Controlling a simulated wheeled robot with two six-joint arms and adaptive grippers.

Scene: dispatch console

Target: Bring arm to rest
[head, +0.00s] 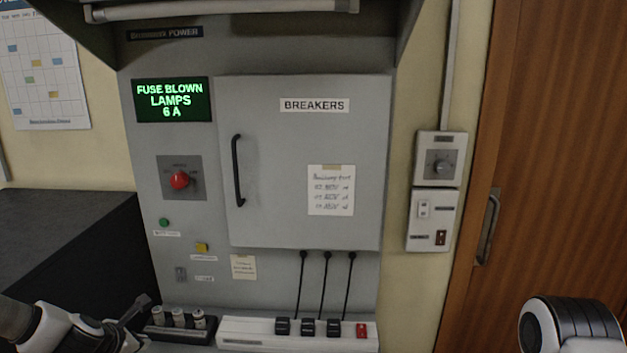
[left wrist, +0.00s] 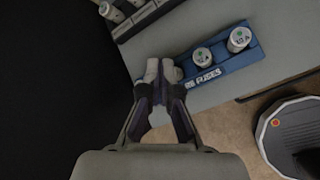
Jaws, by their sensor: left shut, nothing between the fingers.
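My left gripper (head: 134,320) is at the bottom left of the head view, in front of the grey panel near a dark fuse holder (head: 157,331). In the left wrist view its fingers (left wrist: 161,72) are together with nothing between them. They are beside a blue tray marked as fuses (left wrist: 205,79), which holds two white-topped fuses (left wrist: 202,57); whether they touch the tray I cannot tell. Of my right arm only a white and black link shows at the bottom right of the head view; its gripper is out of view.
The grey breaker cabinet (head: 255,170) has its door shut. The green display (head: 172,99) reads FUSE BLOWN LAMPS 6 A. A white power strip (head: 245,334) lies at the front. A wooden door (head: 545,150) is at the right.

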